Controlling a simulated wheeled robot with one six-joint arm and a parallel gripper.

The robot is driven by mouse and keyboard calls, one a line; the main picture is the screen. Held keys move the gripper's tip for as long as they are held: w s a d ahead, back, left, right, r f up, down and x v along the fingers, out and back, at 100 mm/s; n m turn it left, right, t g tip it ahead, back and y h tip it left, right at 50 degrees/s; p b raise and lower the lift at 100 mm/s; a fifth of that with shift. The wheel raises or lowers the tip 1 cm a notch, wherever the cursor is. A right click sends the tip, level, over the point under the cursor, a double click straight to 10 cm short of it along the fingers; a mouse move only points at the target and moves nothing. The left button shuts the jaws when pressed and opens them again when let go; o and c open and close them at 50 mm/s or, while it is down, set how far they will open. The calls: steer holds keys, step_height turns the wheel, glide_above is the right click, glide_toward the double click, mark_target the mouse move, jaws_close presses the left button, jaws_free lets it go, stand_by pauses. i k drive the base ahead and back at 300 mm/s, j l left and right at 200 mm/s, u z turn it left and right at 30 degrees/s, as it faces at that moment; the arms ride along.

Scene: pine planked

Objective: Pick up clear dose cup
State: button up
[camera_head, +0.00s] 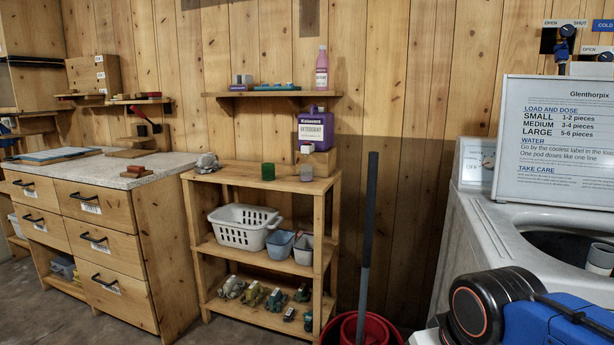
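A small clear, greyish cup (306,173) stands upright on the top board of the wooden shelf unit (232,180), near its right end. It is in front of a wooden block under the purple detergent jug (316,130). A green cup (268,172) stands a little to its left, apart from it. Part of my arm, blue and black, shows at the bottom right, well away from the cup. My gripper is not in view, so whether it is open or shut is hidden.
A grey crumpled cloth (207,162) lies at the top board's left end. A dark upright pole (368,230) and a red bucket (348,330) stand right of the shelf. The washer (465,220) with its sign (555,140) is at right.

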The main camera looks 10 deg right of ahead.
mark_target(306, 171)
steer(key=i+j+z, duration=0.2)
steer(key=i+j, duration=0.15)
steer(key=j, duration=0.25)
steer(key=i+j, duration=0.15)
steer(key=j, duration=0.2)
steer(key=i+j+z, duration=0.15)
steer(key=j, duration=0.2)
